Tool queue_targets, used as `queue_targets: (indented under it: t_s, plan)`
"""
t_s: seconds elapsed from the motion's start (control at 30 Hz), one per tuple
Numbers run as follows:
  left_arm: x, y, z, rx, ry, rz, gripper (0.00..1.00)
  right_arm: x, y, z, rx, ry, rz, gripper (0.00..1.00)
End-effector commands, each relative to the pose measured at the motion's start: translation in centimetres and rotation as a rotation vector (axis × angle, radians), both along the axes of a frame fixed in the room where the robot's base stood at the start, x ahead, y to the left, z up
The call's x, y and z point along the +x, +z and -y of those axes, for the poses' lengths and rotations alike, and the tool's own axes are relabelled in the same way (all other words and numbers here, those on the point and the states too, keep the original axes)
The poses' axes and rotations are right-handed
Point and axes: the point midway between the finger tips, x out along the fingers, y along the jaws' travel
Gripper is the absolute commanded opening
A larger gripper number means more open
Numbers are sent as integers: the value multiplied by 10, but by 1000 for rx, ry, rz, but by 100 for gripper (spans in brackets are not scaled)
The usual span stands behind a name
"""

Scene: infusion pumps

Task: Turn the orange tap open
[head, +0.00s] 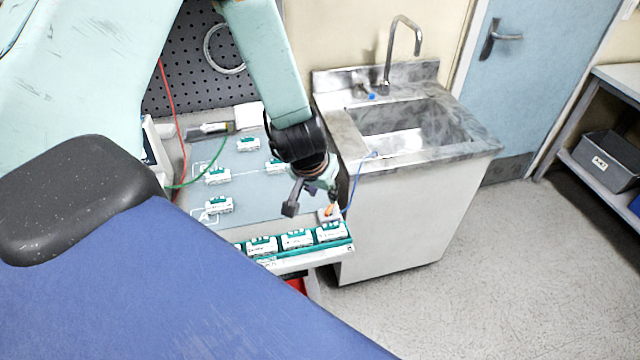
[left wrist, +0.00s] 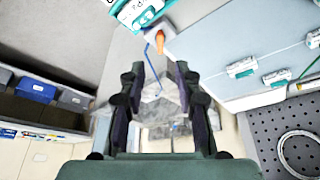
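The orange tap (head: 329,210) is a small orange handle on a pale block at the right end of the bench, by the row of pumps. In the left wrist view the tap (left wrist: 160,41) lies ahead of the fingertips, near the top middle. My left gripper (head: 312,200) hangs just above and left of the tap in the head view. Its two fingers (left wrist: 159,72) are spread apart with nothing between them, and I see no contact with the tap. My right gripper is in neither view.
A teal rail of white pumps (head: 297,239) runs along the bench front; more pumps (head: 218,205) lie on the grey-blue board. A blue tube (head: 355,180) runs from the tap block to the sink (head: 440,155). A perforated panel (head: 180,85) stands behind. Floor right is clear.

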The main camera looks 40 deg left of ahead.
Motion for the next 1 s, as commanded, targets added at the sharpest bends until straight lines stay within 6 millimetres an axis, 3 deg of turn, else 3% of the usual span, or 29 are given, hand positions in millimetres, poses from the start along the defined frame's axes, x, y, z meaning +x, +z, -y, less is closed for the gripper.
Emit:
queue_targets:
  t_s: [0.13, 0.4, 0.87, 1.0]
  plan:
    - [-6, 18, 1, 0, 2, 2, 33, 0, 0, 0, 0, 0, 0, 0]
    - [-11, 27, 2, 0, 0, -1, 33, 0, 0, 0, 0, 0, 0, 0]
    - [-11, 26, 2, 1, 0, -1, 33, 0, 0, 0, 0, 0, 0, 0]
    - [-31, 6, 4, 24, -10, -44, 33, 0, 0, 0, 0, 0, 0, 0]
